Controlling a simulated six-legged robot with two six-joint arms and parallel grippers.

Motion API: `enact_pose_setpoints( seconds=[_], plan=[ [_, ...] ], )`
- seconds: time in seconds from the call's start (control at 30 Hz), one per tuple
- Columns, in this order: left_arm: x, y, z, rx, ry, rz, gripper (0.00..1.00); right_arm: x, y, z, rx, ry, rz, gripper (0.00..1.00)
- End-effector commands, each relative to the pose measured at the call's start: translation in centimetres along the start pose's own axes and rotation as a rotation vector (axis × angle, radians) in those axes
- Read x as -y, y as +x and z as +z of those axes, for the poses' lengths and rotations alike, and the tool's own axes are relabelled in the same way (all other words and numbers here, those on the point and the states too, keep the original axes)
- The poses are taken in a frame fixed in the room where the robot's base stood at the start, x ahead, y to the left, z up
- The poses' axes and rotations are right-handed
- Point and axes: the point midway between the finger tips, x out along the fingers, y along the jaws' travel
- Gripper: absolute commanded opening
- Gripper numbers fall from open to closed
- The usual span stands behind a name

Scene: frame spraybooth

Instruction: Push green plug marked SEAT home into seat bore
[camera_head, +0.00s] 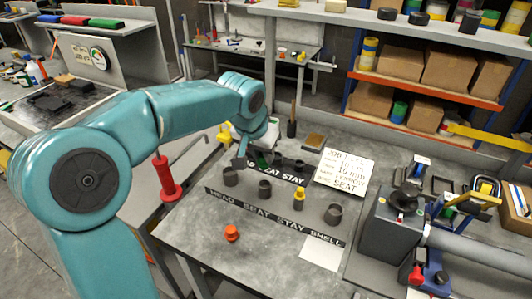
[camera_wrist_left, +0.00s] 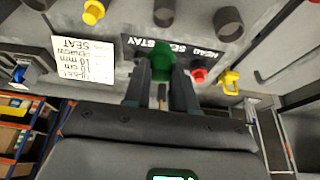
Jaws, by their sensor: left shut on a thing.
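My left gripper (camera_head: 250,160) is at the back row of the grey bench, its jaws partly hidden by the wrist in the head view. In the left wrist view its two fingers (camera_wrist_left: 161,72) are closed on a green plug (camera_wrist_left: 163,62). The plug also shows as a small green patch (camera_head: 262,160) in the head view. It is beside the black HEAD SEAT STAY strip (camera_head: 283,175). The seat bore under the plug is hidden, so I cannot tell how deep the plug sits. My right gripper is not in view.
An orange-red plug (camera_head: 232,232) stands nearer. A white SEAT card (camera_head: 344,171) is at the right. A red plug (camera_wrist_left: 198,75) is close beside my fingers.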

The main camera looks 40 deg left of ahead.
Motion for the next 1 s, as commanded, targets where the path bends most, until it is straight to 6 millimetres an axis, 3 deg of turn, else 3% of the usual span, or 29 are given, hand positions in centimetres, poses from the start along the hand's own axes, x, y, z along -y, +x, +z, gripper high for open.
enact_pose_setpoints(
  seconds=[0.6, 1.0],
  plan=[
    [0.0, 4.3, 1.8, 0.000, 0.000, 0.000, 0.00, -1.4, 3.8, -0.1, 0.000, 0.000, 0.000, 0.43],
    [-0.1, 4.4, 1.8, 0.000, 0.000, 0.000, 0.00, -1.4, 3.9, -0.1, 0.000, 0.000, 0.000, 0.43]
  ],
)
